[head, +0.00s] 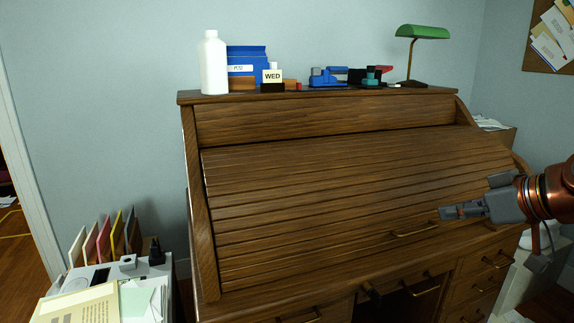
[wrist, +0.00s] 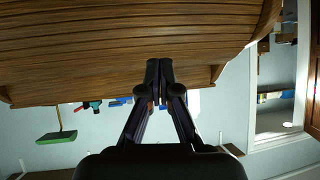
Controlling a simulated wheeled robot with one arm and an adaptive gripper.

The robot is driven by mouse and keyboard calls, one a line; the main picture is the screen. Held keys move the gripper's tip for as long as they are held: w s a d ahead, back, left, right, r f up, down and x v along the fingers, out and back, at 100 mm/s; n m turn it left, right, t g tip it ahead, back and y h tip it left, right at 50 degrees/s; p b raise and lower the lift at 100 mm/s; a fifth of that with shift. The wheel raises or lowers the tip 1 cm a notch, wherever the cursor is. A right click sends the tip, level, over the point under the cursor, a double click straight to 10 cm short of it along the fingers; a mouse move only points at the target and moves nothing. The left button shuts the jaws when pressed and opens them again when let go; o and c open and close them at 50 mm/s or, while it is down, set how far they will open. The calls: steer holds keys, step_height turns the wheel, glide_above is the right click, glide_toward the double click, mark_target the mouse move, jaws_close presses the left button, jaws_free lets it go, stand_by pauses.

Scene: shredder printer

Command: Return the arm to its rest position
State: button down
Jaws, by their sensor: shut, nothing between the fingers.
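My gripper (head: 462,211) is in front of the right part of the roll-top desk in the head view, near the handle of its slatted cover. In the wrist view the two fingers of my gripper (wrist: 159,75) are together with nothing between them. My copper-coloured arm comes in from the right edge of the head view. The roll-top cover (head: 320,195) is down, and its brass handle (head: 414,231) shows just left of the fingers. I cannot tell whether the fingers touch the desk. The wrist view appears upside down, with the desk (wrist: 110,50) across its top.
A white bottle (head: 213,65), a blue box (head: 246,62), staplers (head: 328,77) and a green lamp (head: 423,33) stand on the desk top. A low unit with papers and folders (head: 95,290) stands at left. White items sit at lower right. A corkboard (head: 553,35) hangs at right.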

steer(key=s+a+g+h+p, duration=0.1)
steer(key=s+a+g+p, duration=0.2)
steer(key=a+p, duration=0.3)
steer(key=s+a+g+p, duration=0.3)
steer(key=s+a, duration=0.1)
steer(key=a, duration=0.4)
steer(key=s+f+m+g+h+p, duration=0.1)
steer(key=s+m+g+h+p, duration=0.1)
steer(key=s+p, duration=0.4)
steer(key=s+f+m+g+h+p, duration=0.2)
steer(key=s+p, duration=0.4)
steer(key=s, duration=0.5)
steer(key=shift+s+a+m+g, duration=0.3)
steer(key=shift+m+g, duration=0.1)
steer(key=shift+g, duration=0.5)
